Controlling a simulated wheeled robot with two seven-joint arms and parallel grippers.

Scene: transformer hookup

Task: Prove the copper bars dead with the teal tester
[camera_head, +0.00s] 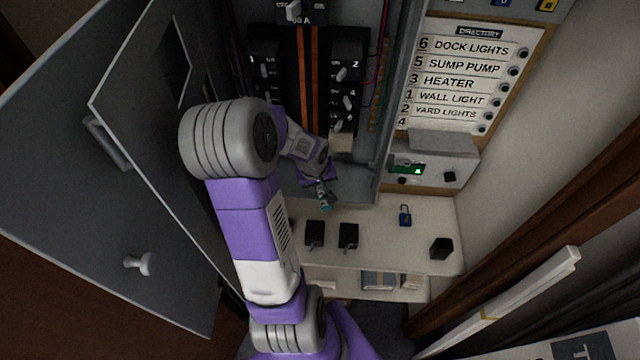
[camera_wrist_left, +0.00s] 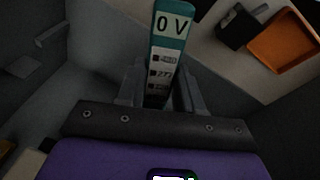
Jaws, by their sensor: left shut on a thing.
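My left gripper (camera_head: 320,187) is shut on the teal tester (camera_head: 326,205), below the open panel in the head view. In the left wrist view the tester (camera_wrist_left: 173,28) stands up between the fingers (camera_wrist_left: 158,88), with "0 V" at its top and several marked rows below. The two copper bars (camera_head: 308,75) run upright in the panel between black breakers, above and apart from the gripper. My left arm hides part of the panel's left side. Where the tester's tip points cannot be told. My right gripper is not in view.
The panel door (camera_head: 130,150) hangs open at left. Below, a pale shelf (camera_head: 380,225) bears black blocks (camera_head: 348,235) and a blue padlock (camera_head: 405,215). A circuit directory (camera_head: 470,75) is on the right wall. An orange tray (camera_wrist_left: 285,45) shows in the left wrist view.

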